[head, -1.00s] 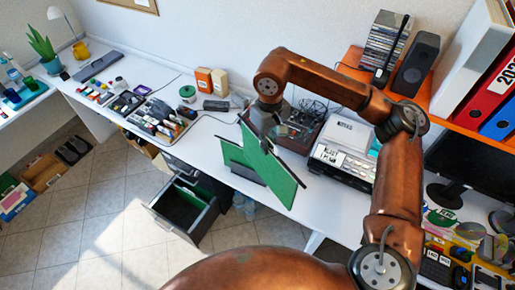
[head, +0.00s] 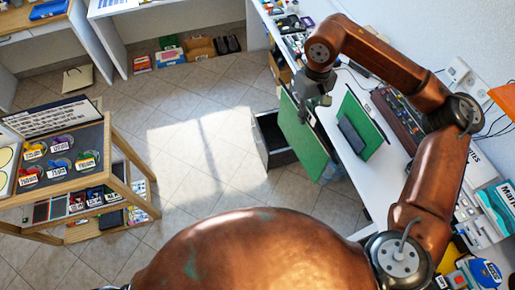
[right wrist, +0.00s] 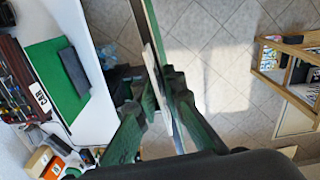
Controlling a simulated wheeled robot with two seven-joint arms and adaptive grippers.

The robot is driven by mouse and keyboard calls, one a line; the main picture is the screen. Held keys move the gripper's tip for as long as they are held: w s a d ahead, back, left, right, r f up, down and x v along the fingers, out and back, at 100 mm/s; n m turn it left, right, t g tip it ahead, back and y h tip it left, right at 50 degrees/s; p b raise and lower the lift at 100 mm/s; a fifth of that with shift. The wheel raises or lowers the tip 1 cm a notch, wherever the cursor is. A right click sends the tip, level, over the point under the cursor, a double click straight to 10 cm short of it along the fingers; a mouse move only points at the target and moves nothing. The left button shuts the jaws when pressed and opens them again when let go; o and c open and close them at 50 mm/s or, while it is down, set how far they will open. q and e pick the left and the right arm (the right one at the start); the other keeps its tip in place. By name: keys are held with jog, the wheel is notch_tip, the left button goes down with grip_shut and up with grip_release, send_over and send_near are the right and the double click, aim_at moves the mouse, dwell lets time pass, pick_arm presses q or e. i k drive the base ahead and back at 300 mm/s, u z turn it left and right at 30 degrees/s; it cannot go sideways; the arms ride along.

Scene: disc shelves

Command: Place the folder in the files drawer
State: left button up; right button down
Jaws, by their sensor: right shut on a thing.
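A green folder (head: 303,143) with a dark edge hangs upright from my right gripper (head: 305,103), beside the front edge of the white desk. In the right wrist view the folder (right wrist: 152,38) shows nearly edge-on between the fingers of my right gripper (right wrist: 158,90), which is shut on it. An open grey drawer (head: 280,157) with a dark inside is under the desk, to the left of the folder. The folder and the desk hide part of the drawer. I cannot read any label on it. My left gripper is not in view.
A green mat (head: 368,136) with a dark block (head: 352,138) lies on the white desk (head: 372,185). A wooden display table (head: 130,165) stands at the left. The tiled floor (head: 195,160) between it and the drawer is clear.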

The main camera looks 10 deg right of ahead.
aim_at(271, 146)
jog(key=u, duration=0.7)
jog(key=i, duration=1.65)
jog(key=z, duration=0.65)
jog(key=i, duration=0.45)
jog(key=z, duration=0.35)
